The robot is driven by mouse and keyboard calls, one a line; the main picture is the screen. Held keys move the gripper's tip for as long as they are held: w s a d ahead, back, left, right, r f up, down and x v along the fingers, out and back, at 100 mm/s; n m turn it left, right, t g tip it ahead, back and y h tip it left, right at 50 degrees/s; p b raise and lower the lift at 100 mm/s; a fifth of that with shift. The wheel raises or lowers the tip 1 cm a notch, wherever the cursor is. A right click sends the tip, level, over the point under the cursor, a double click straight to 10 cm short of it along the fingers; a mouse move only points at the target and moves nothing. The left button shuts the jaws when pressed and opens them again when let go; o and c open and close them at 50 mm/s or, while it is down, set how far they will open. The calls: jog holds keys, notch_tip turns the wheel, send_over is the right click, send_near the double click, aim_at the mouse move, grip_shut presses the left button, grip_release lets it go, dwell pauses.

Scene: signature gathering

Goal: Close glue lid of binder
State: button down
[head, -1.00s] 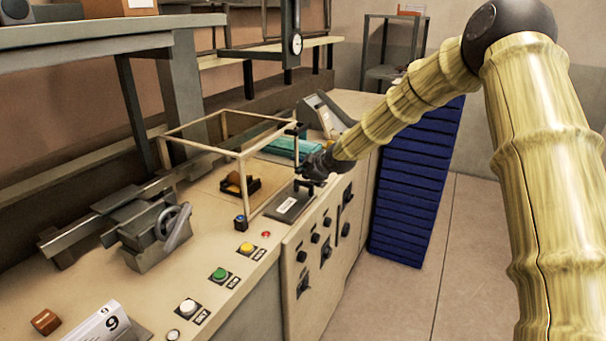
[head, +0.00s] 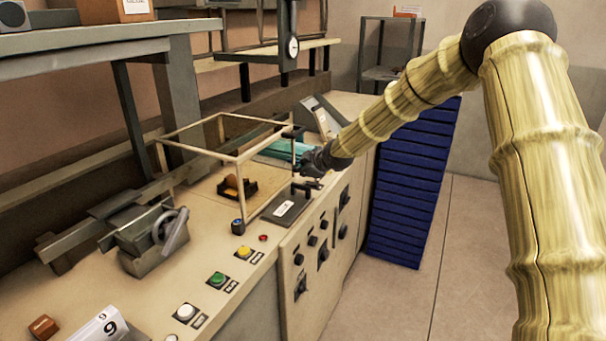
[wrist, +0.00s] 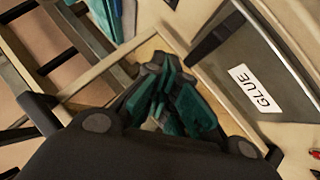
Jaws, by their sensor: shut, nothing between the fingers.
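The glue lid (head: 297,198) is a dark grey plate on the machine's worktop, with a white label (head: 284,208). It looks nearly flat in the head view; I cannot tell whether it is fully down. In the wrist view the lid (wrist: 235,50) shows at the upper right, with "GLUE" readable on its label (wrist: 256,89). My gripper (head: 302,172) is just behind and above the lid in the head view. In the wrist view its teal fingertips (wrist: 163,72) are together and empty, to the left of the lid. Contact with the lid cannot be made out.
A thin pale frame (head: 200,149) stands left of the lid. A small dark holder with an orange block (head: 234,188) sits inside it. Coloured buttons, including a green one (head: 217,279), line the front edge. A blue stack (head: 408,190) stands right of the machine.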

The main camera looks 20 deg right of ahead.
notch_tip(320, 180, up, 2)
jog(key=shift+p, duration=0.35)
jog(key=shift+s+d+b, duration=0.2)
jog(key=shift+s+b, duration=0.05)
jog(key=shift+b, duration=0.25)
jog(key=s+d+r+b, duration=0.2)
jog(key=s+d+r, duration=0.2)
jog(key=r, duration=0.2)
jog(key=shift+s+d+r+b, duration=0.3)
jog(key=shift+d+b, duration=0.05)
